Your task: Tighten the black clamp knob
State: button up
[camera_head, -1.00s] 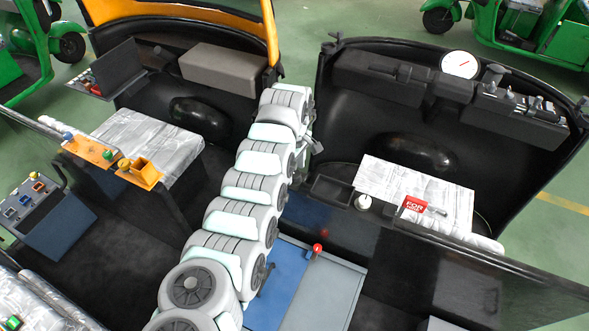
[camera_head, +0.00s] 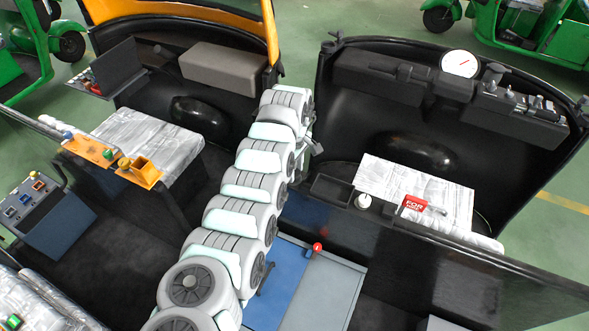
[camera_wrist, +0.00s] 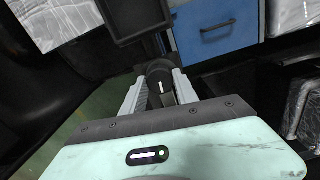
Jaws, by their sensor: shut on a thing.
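The black clamp knob (camera_wrist: 160,73) shows in the wrist view, round and dark with a white line on its face. My gripper (camera_wrist: 160,88) has its two grey ribbed fingers on either side of the knob and is shut on it. The knob's lower part and its mount are partly hidden by the fingers and shadow. In the head view my arm runs up the middle and largely hides the gripper end and the knob, so contact cannot be seen there.
A black tray (camera_wrist: 132,18) lies just beyond the knob, beside a blue drawer front (camera_wrist: 215,28) with a dark handle. In the head view, a silver-covered seat (camera_head: 385,177) with a red tag (camera_head: 414,203) and a red-topped lever (camera_head: 317,248) are right of my arm.

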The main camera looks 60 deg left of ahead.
grip_shut()
jog(key=shift+w+n, duration=0.15)
jog(key=shift+n, duration=0.65)
jog(key=shift+r, duration=0.1)
jog(key=o, duration=1)
grip_release()
